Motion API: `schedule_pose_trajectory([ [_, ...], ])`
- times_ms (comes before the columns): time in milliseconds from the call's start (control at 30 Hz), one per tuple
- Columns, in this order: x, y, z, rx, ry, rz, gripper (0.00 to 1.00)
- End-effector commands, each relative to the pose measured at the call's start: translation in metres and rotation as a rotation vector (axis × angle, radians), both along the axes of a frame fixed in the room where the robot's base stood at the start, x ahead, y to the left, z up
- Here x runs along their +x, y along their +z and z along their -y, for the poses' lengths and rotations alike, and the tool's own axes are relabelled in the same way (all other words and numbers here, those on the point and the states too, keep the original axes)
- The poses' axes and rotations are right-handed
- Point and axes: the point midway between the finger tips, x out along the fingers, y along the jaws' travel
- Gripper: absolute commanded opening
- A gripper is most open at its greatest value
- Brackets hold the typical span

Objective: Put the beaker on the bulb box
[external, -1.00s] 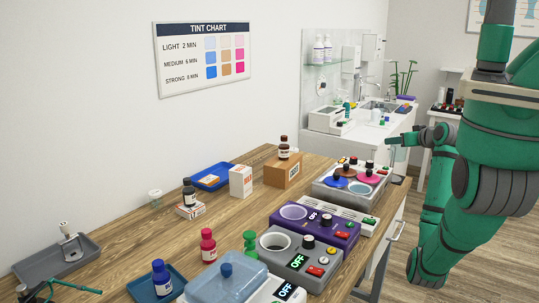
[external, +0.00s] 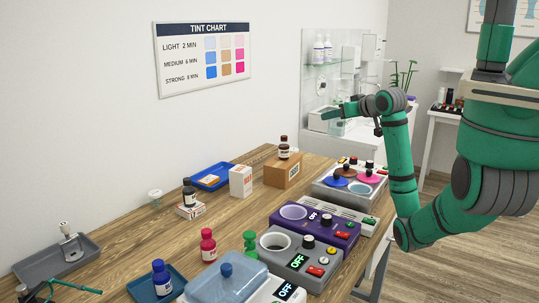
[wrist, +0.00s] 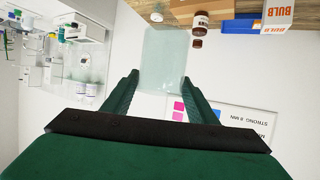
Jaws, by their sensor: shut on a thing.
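The beaker (wrist: 164,58) is pale, clear glass and sits between the two fingers of my gripper (wrist: 160,78) in the wrist view. My gripper is shut on it and holds it in the air. In the external view my gripper (external: 332,112) is raised beyond the table's far right end, pointing left; the beaker is hard to make out there. The bulb box (external: 240,181) is white and orange and stands on the wooden table, left of and below my gripper. It also shows upside down at the top right of the wrist view (wrist: 277,16). Its top looks clear.
A cardboard box (external: 281,174) with a brown bottle (external: 284,148) on it stands right of the bulb box. A blue tray (external: 208,179) lies behind it. A dark bottle (external: 189,192) stands to its left. A grey device (external: 355,183) with colored discs is at the right.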

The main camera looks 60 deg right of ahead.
Motion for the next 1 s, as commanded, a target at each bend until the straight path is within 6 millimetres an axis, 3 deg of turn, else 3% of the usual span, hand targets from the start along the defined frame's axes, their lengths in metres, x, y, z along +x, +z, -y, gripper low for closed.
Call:
schedule_pose_trajectory([
  [100,0.036,0.014,-0.043,-0.008,0.06,-0.002,0.31],
  [300,0.083,0.023,-0.115,-0.007,0.141,-0.001,0.31],
  [600,0.123,0.019,-0.204,-0.005,0.225,-0.001,0.31],
  [800,0.134,0.012,-0.236,-0.004,0.252,0.0,0.31],
  [1000,0.152,0.002,-0.238,-0.003,0.256,-0.002,0.31],
])
